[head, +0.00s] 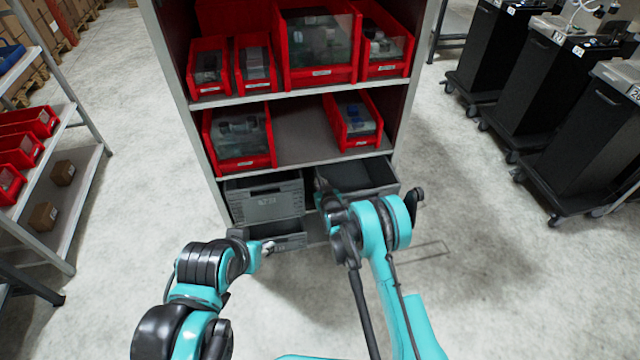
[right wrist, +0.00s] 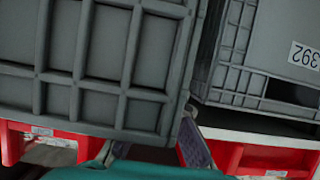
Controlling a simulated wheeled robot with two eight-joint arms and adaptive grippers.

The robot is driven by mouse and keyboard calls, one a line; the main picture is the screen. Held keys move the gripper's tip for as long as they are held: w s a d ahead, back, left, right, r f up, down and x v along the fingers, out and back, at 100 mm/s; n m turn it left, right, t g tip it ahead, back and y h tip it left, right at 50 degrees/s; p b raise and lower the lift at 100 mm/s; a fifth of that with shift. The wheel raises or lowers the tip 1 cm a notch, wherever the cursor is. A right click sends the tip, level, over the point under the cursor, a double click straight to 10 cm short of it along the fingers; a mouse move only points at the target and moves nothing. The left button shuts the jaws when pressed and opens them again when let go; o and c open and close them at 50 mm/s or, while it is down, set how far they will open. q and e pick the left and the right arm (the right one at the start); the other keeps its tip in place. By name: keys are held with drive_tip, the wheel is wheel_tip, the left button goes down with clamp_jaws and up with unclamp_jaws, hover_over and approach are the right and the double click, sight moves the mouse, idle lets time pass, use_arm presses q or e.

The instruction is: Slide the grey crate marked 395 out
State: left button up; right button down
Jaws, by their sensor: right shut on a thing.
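A grey open-topped crate (head: 362,178) sits in the right half of the shelf's lower bay, its front jutting out past its left neighbour. No number shows on it. In the right wrist view its ribbed wall (right wrist: 105,65) fills the left side. My right gripper (right wrist: 155,150) is shut on this crate at its rim; in the head view the gripper (head: 330,195) is partly hidden by my wrist. My left gripper (head: 268,247) is low, by the front of a lower grey crate (head: 280,236); its fingers are too small to read.
A grey crate (head: 265,200) stands left of the held one; its label in the right wrist view (right wrist: 304,56) seems to read 392. Red bins (head: 238,138) fill the shelves above. Black wheeled carts (head: 590,140) stand right, a rack (head: 75,190) left. Floor in front is clear.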

drive_tip(key=shift+s+d, duration=0.15)
drive_tip(key=shift+s, duration=0.15)
drive_tip(key=c, duration=1.6)
unclamp_jaws()
wheel_tip(320, 180, up, 10)
drive_tip(key=shift+r, duration=0.1)
